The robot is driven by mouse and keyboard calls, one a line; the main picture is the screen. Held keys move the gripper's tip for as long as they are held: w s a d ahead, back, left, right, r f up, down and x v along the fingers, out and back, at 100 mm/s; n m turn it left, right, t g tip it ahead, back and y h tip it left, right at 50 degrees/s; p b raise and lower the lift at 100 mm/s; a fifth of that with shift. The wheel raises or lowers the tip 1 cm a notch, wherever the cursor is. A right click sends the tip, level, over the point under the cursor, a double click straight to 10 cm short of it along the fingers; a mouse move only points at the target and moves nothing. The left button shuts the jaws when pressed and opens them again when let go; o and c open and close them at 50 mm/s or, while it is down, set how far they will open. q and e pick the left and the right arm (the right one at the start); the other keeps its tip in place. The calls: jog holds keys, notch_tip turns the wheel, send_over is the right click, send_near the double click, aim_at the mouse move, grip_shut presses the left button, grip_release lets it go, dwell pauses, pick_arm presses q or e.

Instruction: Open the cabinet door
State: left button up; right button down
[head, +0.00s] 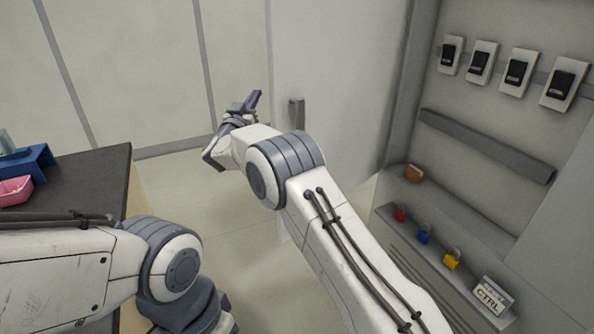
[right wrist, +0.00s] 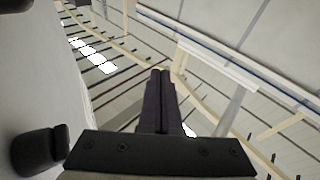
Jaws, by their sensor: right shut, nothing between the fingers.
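The cabinet door (head: 340,75) is a pale panel standing swung open, with the cabinet's inside showing to its right. Its grey handle (head: 297,113) is near the door's left edge. My right gripper (head: 255,99) is left of the handle in the head view, apart from it, shut and empty. Its two dark fingers lie together in the right wrist view (right wrist: 160,75). My right forearm covers the lower part of the door. My left gripper is out of view; only part of the left arm shows at lower left.
Inside the cabinet are several switches (head: 516,72), a grey rail (head: 485,145), small padlocks (head: 424,234) and a CTRL sign (head: 492,297). A dark table (head: 85,180) at left holds a blue bin (head: 28,165) and a pink bin (head: 14,190). Floor (head: 180,185) between is clear.

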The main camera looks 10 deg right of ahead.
jog(key=s+a+f+n+g+y, duration=0.35)
jog(key=s+f+n+y, duration=0.25)
jog(key=s+n+y, duration=0.5)
jog(key=s+d+f+g+y+p, duration=0.15)
jog(key=s+d+f+g, duration=0.35)
jog(key=s+f, duration=0.55)
jog(key=s+d+f+n+y+p, duration=0.1)
jog(key=s+d+f+y+p, duration=0.15)
jog(key=d, duration=0.65)
jog(key=s+d+r+t+y, duration=0.3)
jog(key=s+d+t+y, duration=0.2)
jog(key=d, duration=0.1)
jog(key=p+x, duration=0.6)
jog(key=x, duration=0.8)
jog(key=shift+m, duration=0.4)
